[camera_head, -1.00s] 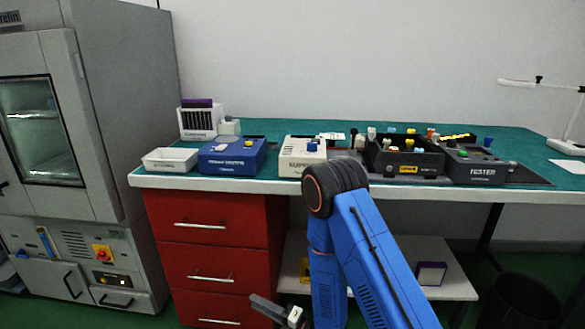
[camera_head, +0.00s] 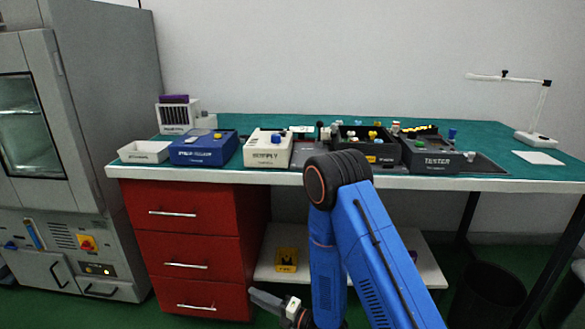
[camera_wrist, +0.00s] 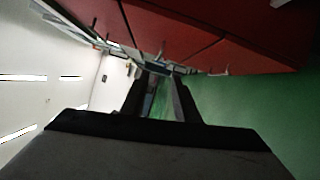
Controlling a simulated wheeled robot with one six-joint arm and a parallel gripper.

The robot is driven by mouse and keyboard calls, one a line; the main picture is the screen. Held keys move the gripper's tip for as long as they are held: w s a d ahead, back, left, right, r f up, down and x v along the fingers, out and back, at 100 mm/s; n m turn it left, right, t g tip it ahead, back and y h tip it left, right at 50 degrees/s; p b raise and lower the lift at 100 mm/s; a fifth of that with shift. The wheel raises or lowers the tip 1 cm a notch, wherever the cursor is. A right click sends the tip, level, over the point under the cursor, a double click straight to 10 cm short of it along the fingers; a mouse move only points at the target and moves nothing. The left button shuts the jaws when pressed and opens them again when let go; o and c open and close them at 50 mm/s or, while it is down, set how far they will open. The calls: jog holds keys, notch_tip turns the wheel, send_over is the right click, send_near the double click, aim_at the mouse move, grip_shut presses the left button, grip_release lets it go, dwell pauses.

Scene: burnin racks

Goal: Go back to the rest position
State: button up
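My gripper (camera_head: 272,303) hangs low in front of the red drawers, near the bottom edge of the picture. In the wrist view its two dark fingers (camera_wrist: 158,84) stand apart with nothing between them. Red drawer fronts and green floor show beyond them.
The green bench top (camera_head: 290,123) bears a white tray (camera_head: 144,152), a blue box (camera_head: 203,148), a supply box (camera_head: 267,149), a dark bin (camera_head: 368,150) and a tester (camera_head: 430,157). A grey chamber (camera_head: 75,120) stands left, a black waste bin (camera_head: 487,292) right.

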jog(key=w+d+r+m+t+h, duration=0.2)
jog(key=w+d+r+m+h, duration=0.5)
jog(key=w+d+r, duration=0.25)
jog(key=s+d+r+m+h, duration=0.25)
jog(key=d+r+m, duration=0.25)
jog(key=d, duration=0.3)
jog(key=s+d+r+m+h, duration=0.2)
jog(key=d+r+m+h, duration=0.15)
jog(key=d+r, duration=0.4)
jog(key=s+d+r+m+g+h, duration=0.1)
jog(key=s+d+r+m+h, duration=0.1)
jog(key=s+d+m, duration=0.35)
jog(key=s+d+r+m+g+h, duration=0.1)
jog(key=s+d+r+m+g, duration=0.2)
jog(key=s+d, duration=0.35)
jog(key=s+d+r+m+g, duration=0.1)
jog(key=s+m, duration=0.3)
jog(key=s, duration=0.6)
jog(key=s+d+r+m, duration=0.1)
jog(key=s+m, duration=0.3)
jog(key=s, duration=0.6)
jog(key=shift+s+d+r+g, duration=0.25)
jog(key=shift+s+d+g, duration=0.05)
jog(key=shift+d+g, duration=0.15)
